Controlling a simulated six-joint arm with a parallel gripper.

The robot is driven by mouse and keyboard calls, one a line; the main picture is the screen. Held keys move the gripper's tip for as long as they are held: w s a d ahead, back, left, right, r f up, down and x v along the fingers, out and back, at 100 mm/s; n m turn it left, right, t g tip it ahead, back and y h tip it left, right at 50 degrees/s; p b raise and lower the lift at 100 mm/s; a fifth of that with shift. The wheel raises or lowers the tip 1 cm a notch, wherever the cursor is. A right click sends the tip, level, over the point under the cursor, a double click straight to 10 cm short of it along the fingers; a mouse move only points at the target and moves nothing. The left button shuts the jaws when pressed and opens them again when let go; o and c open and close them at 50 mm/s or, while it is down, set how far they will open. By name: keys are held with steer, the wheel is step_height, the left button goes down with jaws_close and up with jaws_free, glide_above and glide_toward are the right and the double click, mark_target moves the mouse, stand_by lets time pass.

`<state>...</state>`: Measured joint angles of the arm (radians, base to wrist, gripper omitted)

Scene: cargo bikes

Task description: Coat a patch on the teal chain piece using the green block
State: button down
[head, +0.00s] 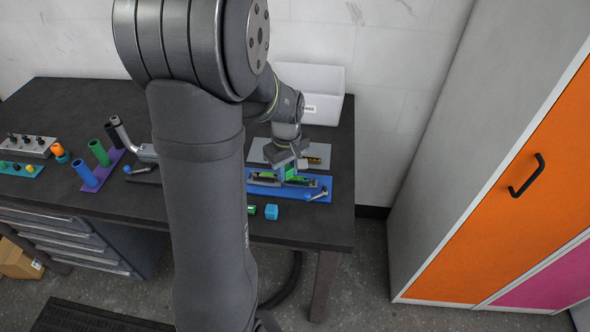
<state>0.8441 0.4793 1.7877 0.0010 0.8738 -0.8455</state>
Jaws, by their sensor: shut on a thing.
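My gripper (287,165) is low over the blue board (322,183) at the right part of the bench. It is shut on a bright green block (291,171), seen small between and below the fingers. Dark, long pieces with some green and teal on them lie on the board just under the gripper. I cannot tell for sure which of them is the teal chain piece, nor whether the block touches it.
A grey mat (318,150) with a yellow-and-black item and a white bin (318,90) are behind the board. A teal cube (271,212) and a small green item (251,210) sit in front. A purple rack (103,168) with tubes stands left.

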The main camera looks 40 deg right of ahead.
steer(key=shift+w+a+r, duration=0.15)
steer(key=shift+w+a, duration=0.05)
steer(key=shift+r, duration=3.9)
steer(key=w+a+f, duration=0.1)
steer(key=w+a, duration=0.3)
steer(key=w+a+f, duration=0.1)
steer(key=w+a, duration=0.4)
steer(key=w+a+f, duration=0.2)
steer(key=w+a, duration=0.2)
steer(key=shift+w+a, duration=0.3)
steer(key=w+a, duration=0.1)
steer(key=a, duration=0.1)
steer(key=w+a+f, duration=0.1)
steer(key=a, duration=0.2)
steer(key=w+a+f, duration=0.1)
steer(key=w+a, duration=0.1)
steer(key=a, duration=0.1)
steer(key=shift+a, duration=0.15)
steer(key=w+a+f, duration=0.1)
steer(key=a, duration=0.3)
steer(key=w+a, duration=0.1)
steer(key=a, duration=0.3)
steer(key=w+a+f, duration=0.1)
steer(key=a, duration=0.2)
steer(key=shift+a+f, duration=0.3)
steer(key=shift+a, duration=0.1)
